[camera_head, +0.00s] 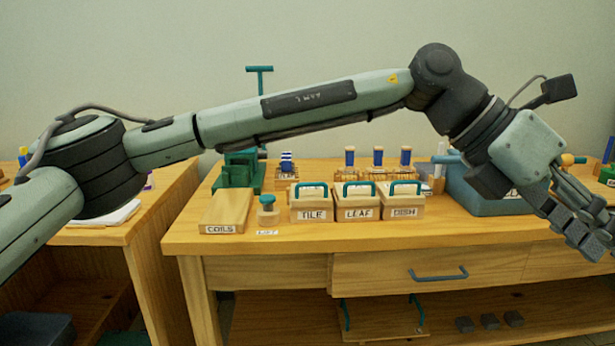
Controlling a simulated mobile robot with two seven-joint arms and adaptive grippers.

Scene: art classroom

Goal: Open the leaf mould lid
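The leaf mould (358,213) is a small pale wooden box labelled LEAF, in the middle of a row of three on the table. Its lid (345,199) lies flat on top and looks closed, with a teal arched handle (359,184) standing up. My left gripper (598,236) is at the far right edge of the head view, well to the right of the leaf mould and not touching it. Its fingers overlap in the picture, so I cannot tell whether they are open. Nothing is seen held in it. My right gripper is not in view.
The TILE box (311,215) and DISH box (403,213) flank the leaf mould closely. A COILS block (226,211) and a knobbed wooden piece (268,216) stand to the left. Stamps (377,158) stand behind. A blue-grey bin (480,197) is at right. The table front (330,240) is clear.

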